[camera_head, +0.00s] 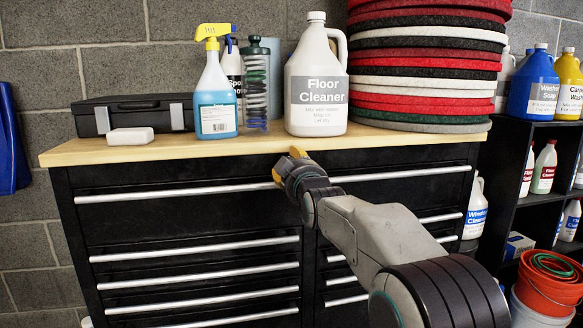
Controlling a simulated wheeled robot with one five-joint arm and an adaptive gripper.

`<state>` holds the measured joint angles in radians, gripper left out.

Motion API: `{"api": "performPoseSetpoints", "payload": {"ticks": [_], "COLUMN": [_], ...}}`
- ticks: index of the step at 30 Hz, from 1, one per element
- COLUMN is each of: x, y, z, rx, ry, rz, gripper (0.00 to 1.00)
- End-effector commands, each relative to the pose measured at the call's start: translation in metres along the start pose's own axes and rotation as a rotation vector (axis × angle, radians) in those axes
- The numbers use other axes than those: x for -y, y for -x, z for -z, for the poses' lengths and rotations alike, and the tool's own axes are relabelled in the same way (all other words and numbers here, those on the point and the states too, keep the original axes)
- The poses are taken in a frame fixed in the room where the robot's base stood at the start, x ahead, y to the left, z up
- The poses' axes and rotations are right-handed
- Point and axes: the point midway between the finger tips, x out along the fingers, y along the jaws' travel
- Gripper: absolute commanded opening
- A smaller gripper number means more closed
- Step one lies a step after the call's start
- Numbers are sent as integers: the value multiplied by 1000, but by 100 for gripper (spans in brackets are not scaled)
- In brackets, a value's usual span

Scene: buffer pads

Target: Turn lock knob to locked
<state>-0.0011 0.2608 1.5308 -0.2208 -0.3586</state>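I cannot make out a lock knob; the part of the cabinet front behind my gripper is hidden. The black drawer cabinet (180,225) has a wooden top (260,143) and long silver drawer handles. My gripper (286,165) is at the upper middle of the cabinet front, just below the edge of the top and by the right end of the upper left drawer handle (180,192). Two yellow parts of it show, one above and one at the left. It points away from me, so its opening and any contact with the cabinet are hidden.
On the top stand a black case (135,115), a white block (130,135), a spray bottle (214,90), a coil spring (255,85), a floor cleaner jug (316,80) and stacked pads (425,70). A bottle shelf (510,205) and an orange bucket (547,285) are at right.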

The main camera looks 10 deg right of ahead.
Motion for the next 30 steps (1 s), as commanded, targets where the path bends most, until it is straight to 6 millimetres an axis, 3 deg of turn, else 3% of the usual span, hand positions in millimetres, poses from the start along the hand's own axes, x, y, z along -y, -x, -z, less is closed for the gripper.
{"api": "performPoseSetpoints", "payload": {"ticks": [9,24,30], "x": [0,0,0], "y": [-1,-1,-1], "z": [0,1,2], "rx": [0,-2,-5], "ry": [0,0,0], "rz": [0,0,-1], "gripper": [46,1,0]}}
